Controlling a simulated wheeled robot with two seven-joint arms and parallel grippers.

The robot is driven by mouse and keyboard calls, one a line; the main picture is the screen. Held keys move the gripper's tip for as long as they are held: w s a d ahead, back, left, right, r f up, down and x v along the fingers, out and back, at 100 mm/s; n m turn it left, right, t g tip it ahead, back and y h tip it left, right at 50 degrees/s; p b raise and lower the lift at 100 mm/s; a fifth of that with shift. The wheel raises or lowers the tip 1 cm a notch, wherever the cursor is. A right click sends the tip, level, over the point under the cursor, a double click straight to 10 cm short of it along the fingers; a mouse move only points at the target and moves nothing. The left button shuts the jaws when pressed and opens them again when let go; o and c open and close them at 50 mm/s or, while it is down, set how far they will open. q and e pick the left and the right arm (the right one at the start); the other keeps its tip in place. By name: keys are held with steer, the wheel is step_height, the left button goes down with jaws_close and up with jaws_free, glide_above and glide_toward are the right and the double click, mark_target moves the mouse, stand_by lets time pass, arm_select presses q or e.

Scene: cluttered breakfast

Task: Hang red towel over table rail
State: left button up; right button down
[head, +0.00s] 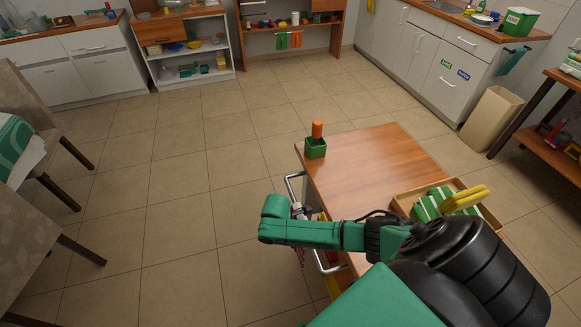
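A wooden serving table (375,160) stands in front of me, with a silver rail (291,188) along its left side. A green and black arm, seemingly my right, reaches left across the table's near part to the rail. Its green end (275,212) is beside the rail, outside the table edge. The fingers cannot be made out, so whether they are open or shut is unclear. A small red and white patterned bit of cloth (300,257) shows just below the arm, by the rail; it may be the red towel, mostly hidden. My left gripper is not in view.
A green pot with an orange item (316,146) stands at the table's far left corner. A wooden tray (403,203) with green-striped cloth and yellow items lies on the right. Chairs stand far left. The tiled floor between is clear.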

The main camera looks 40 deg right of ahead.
steer(key=shift+f, duration=0.25)
steer(key=c, duration=0.6)
jaws_free()
steer(key=shift+o, duration=0.2)
steer(key=shift+r, duration=0.1)
step_height(320, 180, up, 8)
steer(key=a+p, duration=0.1)
steer(key=p, duration=0.6)
steer(key=shift+w+a+p, duration=0.2)
steer(key=shift+w+p, duration=0.05)
steer(key=shift+p, duration=0.05)
steer(key=shift+f, duration=0.2)
